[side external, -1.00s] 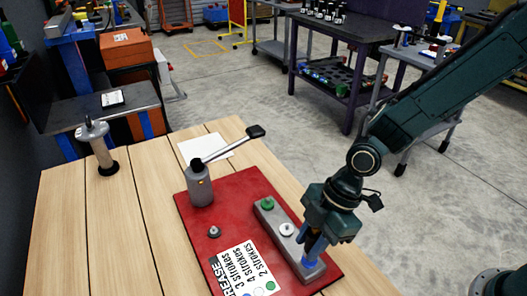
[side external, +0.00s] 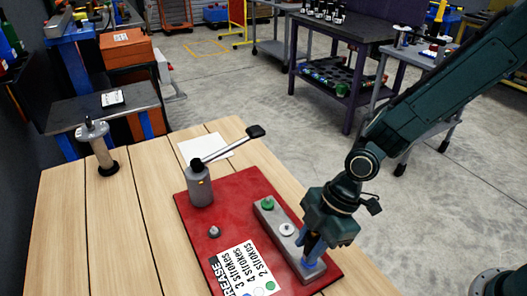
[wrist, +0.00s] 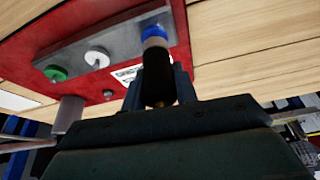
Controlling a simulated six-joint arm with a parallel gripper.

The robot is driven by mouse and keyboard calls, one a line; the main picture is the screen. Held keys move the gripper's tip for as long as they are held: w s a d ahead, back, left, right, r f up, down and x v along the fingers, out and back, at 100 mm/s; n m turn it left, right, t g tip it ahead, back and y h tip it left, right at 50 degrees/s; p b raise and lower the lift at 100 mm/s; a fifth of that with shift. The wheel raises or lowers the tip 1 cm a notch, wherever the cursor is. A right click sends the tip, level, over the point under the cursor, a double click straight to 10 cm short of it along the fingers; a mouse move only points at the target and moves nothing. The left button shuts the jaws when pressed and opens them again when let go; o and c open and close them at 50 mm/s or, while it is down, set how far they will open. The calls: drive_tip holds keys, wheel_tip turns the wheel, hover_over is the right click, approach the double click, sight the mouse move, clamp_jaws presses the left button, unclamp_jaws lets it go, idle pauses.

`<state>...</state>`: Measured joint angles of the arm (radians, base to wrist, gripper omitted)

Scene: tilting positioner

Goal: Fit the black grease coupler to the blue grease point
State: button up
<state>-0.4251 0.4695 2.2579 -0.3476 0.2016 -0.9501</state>
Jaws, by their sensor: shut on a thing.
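The black grease coupler (wrist: 158,74) is between the fingers of my gripper (wrist: 160,88), which is shut on it. The blue grease point (wrist: 153,32) is at the end of a grey block (wrist: 115,48) in the wrist view. The coupler's pale end lines up with the blue point and looks very close to it; I cannot tell whether they touch. In the side view my gripper (side external: 313,250) is over the near end of the grey block (side external: 272,222), and its fingers largely hide the coupler and blue point.
The block also carries a green point (side external: 267,203) and a white point (side external: 287,229). A grey lever pump (side external: 201,185), a small grey fitting (side external: 214,232) and a printed card (side external: 243,268) are on the red plate (side external: 232,192). Bare wooden table (side external: 100,230) lies left.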

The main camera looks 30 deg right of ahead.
drive_tip(key=shift+f, duration=0.55)
drive_tip(key=o, duration=1.1)
drive_tip(key=shift+o, duration=0.2)
drive_tip(key=shift+r, duration=0.15)
drive_tip(key=v, duration=1.3)
drive_tip(key=shift+r, duration=0.25)
drive_tip(key=shift+d, duration=0.1)
